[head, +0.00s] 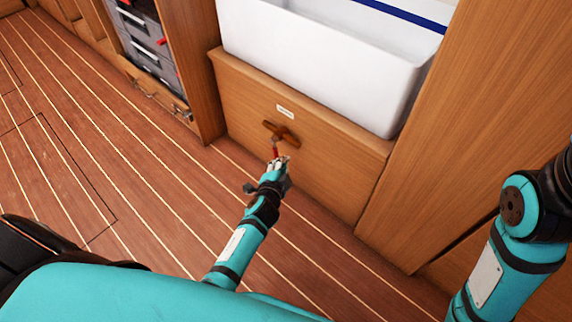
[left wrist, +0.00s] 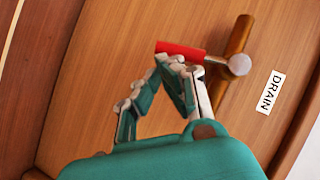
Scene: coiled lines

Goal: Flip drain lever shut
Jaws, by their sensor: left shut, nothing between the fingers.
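The drain lever has a red handle (head: 275,152) on a round grey pivot (left wrist: 240,64), mounted on a brown pipe (head: 283,133) on the wooden panel. The handle lies across the pipe and points down the panel in the head view. A white label (left wrist: 270,92) beside it reads DRAIN. My left gripper (head: 278,164) is shut and empty, its fingertips at the red handle (left wrist: 180,49). In the left wrist view the fingertips (left wrist: 174,62) overlap the handle's lower edge; I cannot tell whether they touch. My right gripper is out of view.
A white tub (head: 320,65) sits above the panel (head: 340,165). Grey drawers (head: 147,45) stand in a cabinet at upper left. A wooden upright (head: 455,110) rises at right. The striped plank floor (head: 130,170) at left is clear.

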